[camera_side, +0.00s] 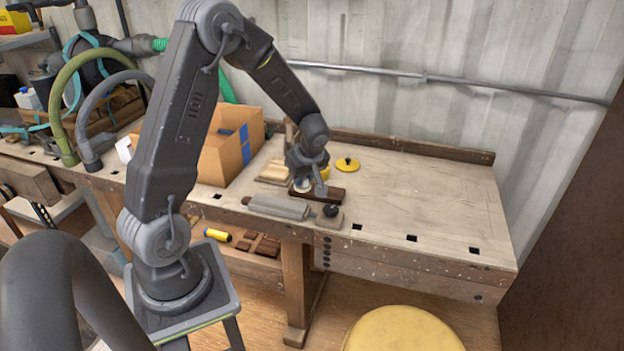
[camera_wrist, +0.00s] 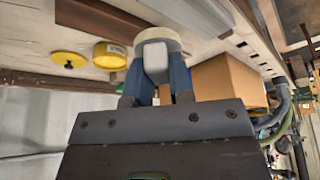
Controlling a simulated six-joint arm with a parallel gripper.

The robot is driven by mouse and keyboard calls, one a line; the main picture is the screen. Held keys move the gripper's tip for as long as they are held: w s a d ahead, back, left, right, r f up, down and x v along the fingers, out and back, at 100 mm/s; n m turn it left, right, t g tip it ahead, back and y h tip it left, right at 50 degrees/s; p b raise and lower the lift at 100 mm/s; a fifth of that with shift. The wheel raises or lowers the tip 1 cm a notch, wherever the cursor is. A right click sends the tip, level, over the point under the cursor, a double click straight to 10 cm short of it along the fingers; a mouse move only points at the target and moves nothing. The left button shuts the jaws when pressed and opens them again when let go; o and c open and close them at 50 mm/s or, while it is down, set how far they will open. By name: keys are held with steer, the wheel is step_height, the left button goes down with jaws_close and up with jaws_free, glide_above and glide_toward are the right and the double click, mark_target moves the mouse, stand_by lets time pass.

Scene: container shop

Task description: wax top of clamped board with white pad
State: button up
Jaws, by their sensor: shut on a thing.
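My gripper (camera_side: 306,178) is shut on the white pad (camera_wrist: 168,36), a round cream-coloured disc with a grey grip. In the wrist view the blue fingers (camera_wrist: 155,76) stand on both sides of that grip. The pad also shows under my gripper in the side view (camera_side: 302,185). The dark brown board (camera_side: 328,194) lies near the bench's front edge, beside the vise (camera_side: 280,207); it also shows in the wrist view (camera_wrist: 95,17). The pad is at the board's left end in the side view; I cannot tell whether it touches. My gripper hides part of the board.
An open yellow tin (camera_wrist: 109,54) and its yellow lid (camera_side: 347,164) lie behind the board. A cardboard box (camera_side: 226,155) stands to the left, with light wood pieces (camera_side: 272,172) near it. The bench's right side (camera_side: 430,205) is clear. A yellow stool (camera_side: 402,332) stands in front.

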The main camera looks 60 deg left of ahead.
steer(key=shift+f, duration=2.95)
steer(key=shift+s+f, duration=0.1)
steer(key=shift+f, duration=0.85)
steer(key=shift+s+a, duration=0.55)
steer(key=shift+a, duration=0.1)
steer(key=shift+s+a, duration=4.8)
steer(key=shift+s, duration=0.1)
steer(key=shift+w+d, duration=5.4)
steer(key=shift+w, duration=0.1)
steer(key=shift+w+d+r, duration=0.1)
steer(key=shift+r, duration=4)
